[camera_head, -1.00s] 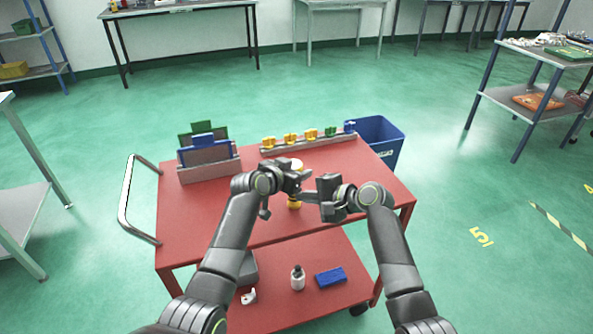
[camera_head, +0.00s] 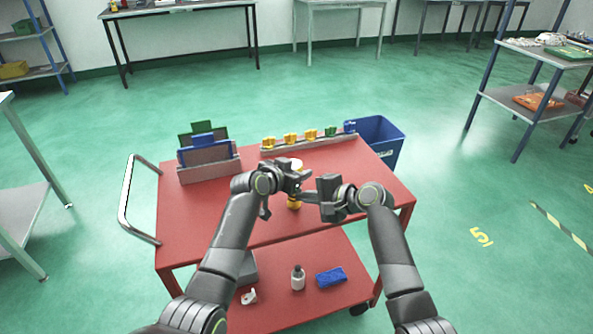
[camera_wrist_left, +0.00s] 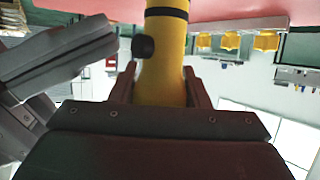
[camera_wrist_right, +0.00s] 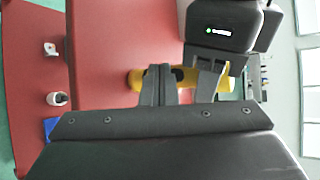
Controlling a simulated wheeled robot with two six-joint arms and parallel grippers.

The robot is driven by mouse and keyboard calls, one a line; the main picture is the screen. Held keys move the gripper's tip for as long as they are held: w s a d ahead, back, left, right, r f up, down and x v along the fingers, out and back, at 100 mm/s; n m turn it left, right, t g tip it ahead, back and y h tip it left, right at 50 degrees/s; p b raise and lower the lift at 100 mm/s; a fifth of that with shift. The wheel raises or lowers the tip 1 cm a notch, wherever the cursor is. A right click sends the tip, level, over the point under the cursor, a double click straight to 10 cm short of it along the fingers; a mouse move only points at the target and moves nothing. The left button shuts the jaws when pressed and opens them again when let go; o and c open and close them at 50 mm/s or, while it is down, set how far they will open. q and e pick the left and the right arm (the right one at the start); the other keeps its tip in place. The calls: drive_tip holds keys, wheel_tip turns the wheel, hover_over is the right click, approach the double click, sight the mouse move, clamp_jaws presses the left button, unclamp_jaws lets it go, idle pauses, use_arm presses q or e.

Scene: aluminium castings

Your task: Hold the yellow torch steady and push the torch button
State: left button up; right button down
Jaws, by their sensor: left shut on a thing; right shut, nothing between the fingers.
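The yellow torch (camera_head: 294,204) stands upright over the red cart top, partly hidden by my grippers. My left gripper (camera_head: 299,181) is shut around its body; the left wrist view shows the yellow body (camera_wrist_left: 162,65) between the fingers. The dark round torch button (camera_wrist_left: 143,46) sticks out of the torch's side. My right gripper (camera_head: 305,197) is shut and empty, with its fingertips beside the torch. In the left wrist view the right fingertips (camera_wrist_left: 112,47) point at the button, with a small gap in the picture. In the right wrist view the closed fingers (camera_wrist_right: 158,85) partly cover the torch (camera_wrist_right: 136,80).
The red cart top (camera_head: 350,180) is mostly clear. A grey rack with panels (camera_head: 208,158) stands at its back left, and a rail with yellow, green and blue pieces (camera_head: 290,139) along its back. A blue bin (camera_head: 378,135) stands behind the cart's right corner.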

drive_tip(key=shift+w, duration=0.1)
idle(0.5)
drive_tip(key=shift+w+a, duration=0.1)
drive_tip(key=shift+w, duration=0.25)
drive_tip(key=shift+w+a, duration=0.1)
drive_tip(key=shift+w, duration=0.15)
idle(0.5)
drive_tip(key=shift+s+d, duration=0.2)
drive_tip(key=shift+s, duration=0.55)
drive_tip(key=shift+s+d, duration=0.3)
drive_tip(key=shift+s, duration=0.65)
drive_tip(key=shift+s+d, duration=0.25)
drive_tip(key=shift+s, duration=0.7)
drive_tip(key=shift+s+d, duration=0.3)
drive_tip(key=shift+s, duration=0.65)
use_arm(q)
drive_tip(key=o, duration=1.2)
